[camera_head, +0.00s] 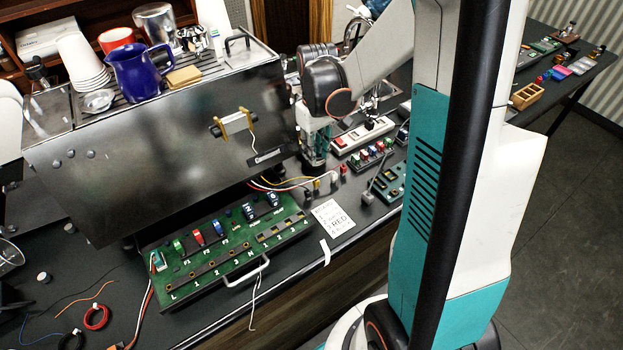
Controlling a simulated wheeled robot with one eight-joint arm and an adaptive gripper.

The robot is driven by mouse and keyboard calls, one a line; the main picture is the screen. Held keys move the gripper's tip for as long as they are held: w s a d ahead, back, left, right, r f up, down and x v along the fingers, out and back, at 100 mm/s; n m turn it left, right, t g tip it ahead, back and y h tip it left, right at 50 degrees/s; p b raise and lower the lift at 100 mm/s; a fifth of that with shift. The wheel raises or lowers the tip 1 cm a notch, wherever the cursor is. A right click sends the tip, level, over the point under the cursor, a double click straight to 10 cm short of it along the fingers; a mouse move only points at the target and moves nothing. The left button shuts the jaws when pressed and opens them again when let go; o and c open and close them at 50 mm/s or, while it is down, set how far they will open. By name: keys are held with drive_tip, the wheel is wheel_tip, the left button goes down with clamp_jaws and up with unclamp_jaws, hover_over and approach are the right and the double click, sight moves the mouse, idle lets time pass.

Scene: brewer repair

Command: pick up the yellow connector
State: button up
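The yellow connector (316,184) looks like a small block on the dark bench top, just behind the white note. It is near the ends of the coloured wires (279,185). A pale connector (333,178) and a red one (343,169) stand to its right. My gripper (315,168) points down close behind the yellow connector, beside the right end of the brewer. Its fingers are small and dark here, so I cannot tell whether they are open or touch anything.
The green fuse board (215,262) with a handle lies in front of the brewer (175,145). A white note (333,217) lies on the bench. A power strip (362,136) and a small fuse rack (371,156) are to the right. Bench's front edge is close.

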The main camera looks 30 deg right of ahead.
sight(316, 184)
wheel_tip(316, 184, down, 11)
drive_tip(key=shift+s+a+r+b, duration=0.1)
drive_tip(key=shift+s+r+b, duration=0.1)
drive_tip(key=shift+b, duration=1.05)
clamp_jaws()
